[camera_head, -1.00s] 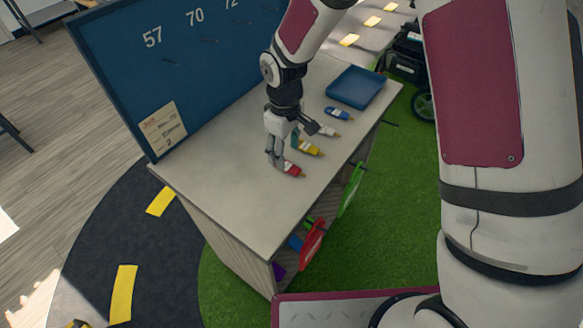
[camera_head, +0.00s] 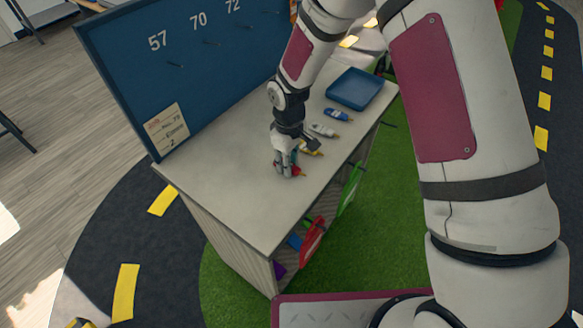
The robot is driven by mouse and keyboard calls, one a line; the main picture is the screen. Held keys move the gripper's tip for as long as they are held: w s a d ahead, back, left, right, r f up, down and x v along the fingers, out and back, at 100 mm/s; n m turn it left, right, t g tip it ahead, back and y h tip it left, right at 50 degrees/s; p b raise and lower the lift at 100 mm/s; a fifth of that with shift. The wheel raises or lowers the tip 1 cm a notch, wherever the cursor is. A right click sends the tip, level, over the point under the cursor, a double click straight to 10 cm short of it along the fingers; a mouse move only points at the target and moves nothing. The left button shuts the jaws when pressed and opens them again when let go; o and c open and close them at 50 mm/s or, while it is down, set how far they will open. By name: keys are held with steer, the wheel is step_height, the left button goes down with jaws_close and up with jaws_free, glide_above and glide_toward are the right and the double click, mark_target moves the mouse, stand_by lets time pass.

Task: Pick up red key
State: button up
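The red key (camera_head: 297,171) lies on the light grey counter top (camera_head: 230,200), mostly covered by my gripper, with a small red part and its tip showing. My gripper (camera_head: 288,172) points down at it from above, with its fingers low at the counter and over or around the key. The fingers are small and overlap in this view, so I cannot tell whether they are shut on the key.
A yellow key (camera_head: 312,149), a white key (camera_head: 323,130) and a blue key (camera_head: 337,114) lie in a row behind. A blue tray (camera_head: 355,88) stands beyond them. A blue numbered board (camera_head: 130,75) rises along the counter's back. The counter's left part is clear.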

steer(key=shift+r, duration=0.15)
steer(key=shift+r+b, duration=0.35)
steer(key=shift+r, duration=0.6)
steer(key=shift+s+d+r, duration=0.1)
steer(key=shift+s+r, duration=0.5)
steer(key=shift+r, duration=0.15)
steer(key=s+d+r+b, duration=0.1)
steer(key=s, duration=1.3)
steer(key=shift+s+d+r, duration=0.15)
steer(key=shift+s+d, duration=0.2)
steer(key=shift+s, duration=0.05)
steer(key=shift+w, duration=0.15)
